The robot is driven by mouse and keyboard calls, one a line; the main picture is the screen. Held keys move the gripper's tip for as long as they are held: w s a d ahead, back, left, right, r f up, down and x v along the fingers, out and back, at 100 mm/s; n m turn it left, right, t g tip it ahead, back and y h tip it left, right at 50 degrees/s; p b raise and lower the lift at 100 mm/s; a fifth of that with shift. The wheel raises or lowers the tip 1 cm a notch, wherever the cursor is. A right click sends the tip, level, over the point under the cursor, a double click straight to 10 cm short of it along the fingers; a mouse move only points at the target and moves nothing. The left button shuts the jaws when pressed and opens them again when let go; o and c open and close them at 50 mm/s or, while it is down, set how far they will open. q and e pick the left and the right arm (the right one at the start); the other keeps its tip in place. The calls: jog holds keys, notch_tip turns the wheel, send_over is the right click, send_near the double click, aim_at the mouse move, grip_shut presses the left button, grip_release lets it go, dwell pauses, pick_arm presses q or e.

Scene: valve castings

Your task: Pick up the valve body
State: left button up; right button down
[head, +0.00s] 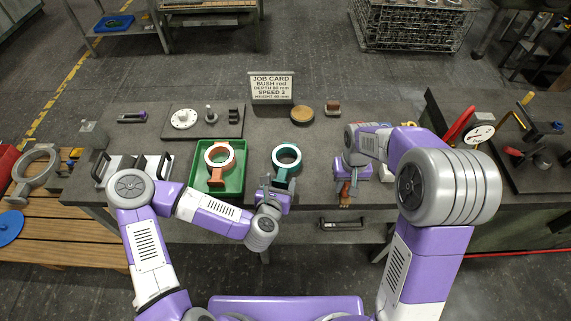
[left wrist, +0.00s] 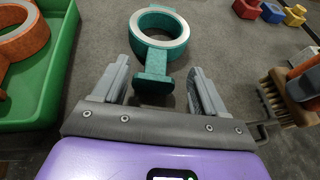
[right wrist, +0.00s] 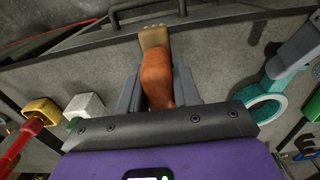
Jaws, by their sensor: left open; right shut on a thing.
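A teal valve body (head: 287,157), a ring with a short neck and flat foot, rests on the grey bench. In the left wrist view, the teal valve body (left wrist: 168,58) has its foot between the spread fingers of my left gripper (left wrist: 157,88), with gaps on both sides. My left gripper (head: 268,186) is open. An orange valve body (head: 215,158) lies in a green tray (head: 239,181); part of it shows in the left wrist view (left wrist: 22,38). My right gripper (right wrist: 157,90) is shut on the orange handle of a brush (right wrist: 156,66) with a wooden end.
Coloured blocks (left wrist: 272,12) lie right of the teal valve body. A job card (head: 271,87) stands at the back, near a round wooden disc (head: 302,115). A dark plate with parts (head: 200,122) is at the back left. The bench's front edge is close to both grippers.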

aim_at(281, 175)
pick_arm(q)
jog(key=x, duration=0.2)
jog(key=b+x, duration=0.1)
jog(key=x, duration=0.2)
jog(key=shift+a+r, duration=0.15)
jog(key=shift+a, duration=0.05)
grip_shut()
jog(key=shift+s+f, duration=0.15)
jog(key=shift+f, duration=0.05)
dwell(0.9)
jog(key=shift+r, duration=0.25)
